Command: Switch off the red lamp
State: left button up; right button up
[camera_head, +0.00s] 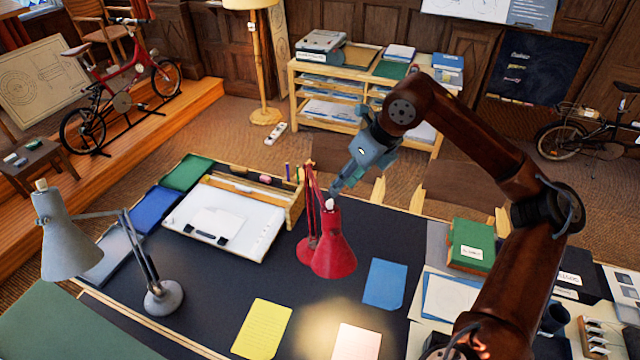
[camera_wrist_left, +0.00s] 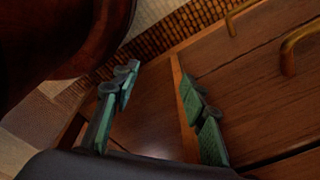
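The red lamp (camera_head: 334,255) stands on the dark desk with its shade pointing down. A warm bright patch lies on the desk and papers below it, so it is lit. A small pale knob (camera_head: 330,203) tops the shade. My right gripper (camera_head: 336,189) is just above and behind this knob, fingers pointing down; contact cannot be made out. Its fingers look close together, but their gap is not clear. My left gripper (camera_wrist_left: 158,78) is open and empty in the left wrist view, low beside wooden drawer fronts. It is not in the head view.
A grey lamp (camera_head: 70,240) stands at the desk's left. A white drawing board (camera_head: 225,222) and pencil tray (camera_head: 262,187) lie left of the red lamp. Yellow (camera_head: 262,328) and blue (camera_head: 385,284) sheets lie in front. A green box (camera_head: 472,246) is at right.

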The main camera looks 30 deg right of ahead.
aim_at(330, 201)
jog(key=p+x, duration=0.1)
jog(key=x, duration=0.5)
jog(key=shift+w+a, duration=0.15)
jog(key=shift+w, duration=0.05)
jog(key=shift+w+f, duration=0.1)
jog(key=shift+f, duration=0.55)
jog(key=shift+c, duration=1.2)
jog(key=c, duration=0.5)
pick_arm(q)
jog(key=shift+s+r, duration=0.25)
jog(key=shift+s, duration=0.2)
jog(key=shift+s+r, duration=0.2)
jog(key=shift+s, duration=0.25)
pick_arm(e)
grip_shut()
